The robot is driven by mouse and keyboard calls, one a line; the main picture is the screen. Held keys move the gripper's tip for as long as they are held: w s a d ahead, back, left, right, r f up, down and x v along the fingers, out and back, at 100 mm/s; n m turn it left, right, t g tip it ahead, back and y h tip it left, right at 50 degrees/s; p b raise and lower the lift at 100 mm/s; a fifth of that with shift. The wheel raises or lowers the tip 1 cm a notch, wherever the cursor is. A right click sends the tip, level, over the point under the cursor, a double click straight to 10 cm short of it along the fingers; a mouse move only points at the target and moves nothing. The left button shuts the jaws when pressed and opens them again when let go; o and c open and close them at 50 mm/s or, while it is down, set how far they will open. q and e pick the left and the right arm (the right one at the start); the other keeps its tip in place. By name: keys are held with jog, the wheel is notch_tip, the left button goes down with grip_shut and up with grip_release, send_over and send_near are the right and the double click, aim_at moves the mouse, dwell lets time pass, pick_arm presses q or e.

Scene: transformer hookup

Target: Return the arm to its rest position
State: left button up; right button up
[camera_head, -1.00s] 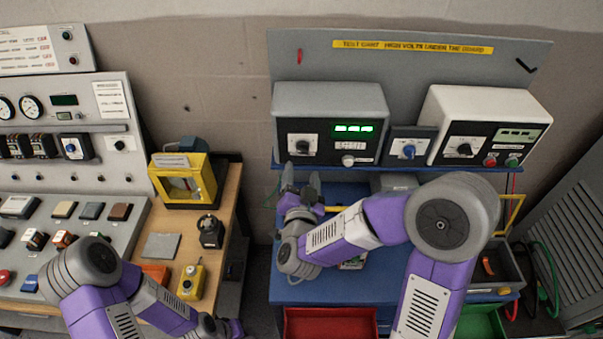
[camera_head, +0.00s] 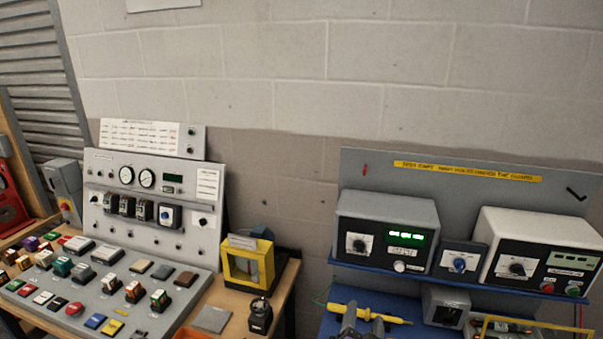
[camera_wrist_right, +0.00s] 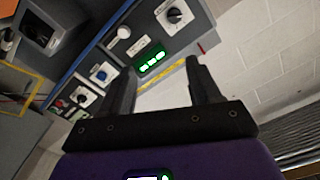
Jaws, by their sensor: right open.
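My right gripper (camera_head: 364,322) shows only as fingertips at the bottom edge of the head view, over the blue test cart (camera_head: 410,318). In the right wrist view the right gripper (camera_wrist_right: 162,78) has its two dark fingers well apart with nothing between them. Behind the fingers is the cart's grey instrument box (camera_wrist_right: 180,20) with a lit green display. The rest of the right arm is hidden below the head view. My left arm and left gripper are not in view.
A yellow probe (camera_head: 370,312) lies on the cart close to the right gripper. A white instrument box (camera_head: 540,250) stands at right. A yellow-framed box (camera_head: 247,262) and a black part (camera_head: 260,315) sit on the wooden bench at left, beside a grey control panel (camera_head: 130,290).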

notch_tip(320, 180, down, 20)
jog(key=s+a+n+g+y, duration=0.2)
jog(key=a+n+g+y, duration=0.15)
jog(key=g+y, duration=0.25)
jog(key=s+f+n+g+y, duration=0.3)
jog(key=s+f+g, duration=0.8)
jog(key=s+f, duration=0.9)
pick_arm(q)
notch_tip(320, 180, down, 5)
jog(key=b, duration=0.5)
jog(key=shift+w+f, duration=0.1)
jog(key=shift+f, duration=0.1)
pick_arm(e)
jog(key=x, duration=0.4)
jog(key=shift+d+f, duration=0.15)
jog(key=shift+d, duration=0.25)
jog(key=shift+w, duration=0.1)
